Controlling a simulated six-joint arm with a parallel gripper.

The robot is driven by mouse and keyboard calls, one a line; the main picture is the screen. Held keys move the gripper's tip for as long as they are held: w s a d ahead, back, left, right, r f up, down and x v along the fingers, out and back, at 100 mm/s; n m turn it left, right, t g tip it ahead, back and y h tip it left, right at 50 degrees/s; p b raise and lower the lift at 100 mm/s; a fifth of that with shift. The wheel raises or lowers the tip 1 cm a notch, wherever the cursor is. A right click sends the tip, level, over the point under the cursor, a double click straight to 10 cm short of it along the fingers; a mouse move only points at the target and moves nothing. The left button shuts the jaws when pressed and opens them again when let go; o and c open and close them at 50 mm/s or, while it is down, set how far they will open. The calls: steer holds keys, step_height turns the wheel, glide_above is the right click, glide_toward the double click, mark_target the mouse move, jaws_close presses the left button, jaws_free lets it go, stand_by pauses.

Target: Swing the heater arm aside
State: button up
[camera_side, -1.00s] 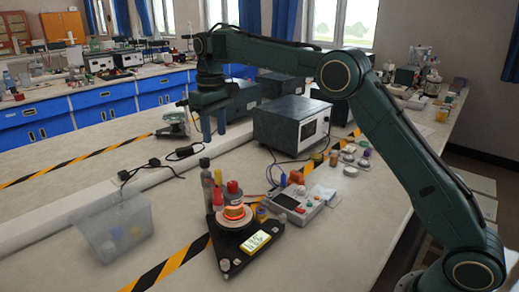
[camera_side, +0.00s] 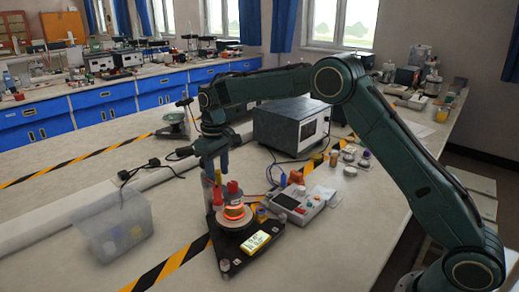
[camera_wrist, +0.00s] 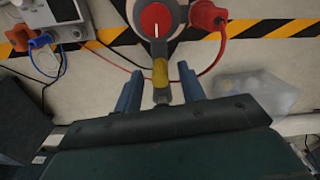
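The heater unit stands on the bench with a black triangular base (camera_side: 248,250), a lit display and a glowing orange heater ring (camera_side: 234,211). A red-topped part (camera_side: 232,188) sits above the ring. In the wrist view I see a round head with a red dial (camera_wrist: 156,20) and an arm with a yellow section (camera_wrist: 160,72) and grey end pointing toward me. My gripper (camera_side: 215,170) is open, fingers down, just behind the heater unit. In the wrist view its blue fingers (camera_wrist: 158,78) lie either side of the arm's end, with gaps on both sides. The far end is partly hidden in the side view.
A translucent bin (camera_side: 115,232) stands left of the heater. A grey meter box (camera_side: 303,198) with cables is at its right, and a large dark instrument (camera_side: 290,125) is behind. Striped tape crosses the bench.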

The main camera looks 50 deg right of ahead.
steer(key=shift+f, duration=0.65)
steer(key=shift+c, duration=0.2)
jaws_close()
steer(key=shift+a+m, duration=0.25)
steer(key=shift+m, duration=0.15)
steer(key=w+a+m, duration=0.4)
steer(key=a+m, duration=0.1)
steer(key=m, duration=0.9)
steer(key=shift+w+r, duration=0.15)
stand_by(0.8)
steer(key=shift+w, duration=0.1)
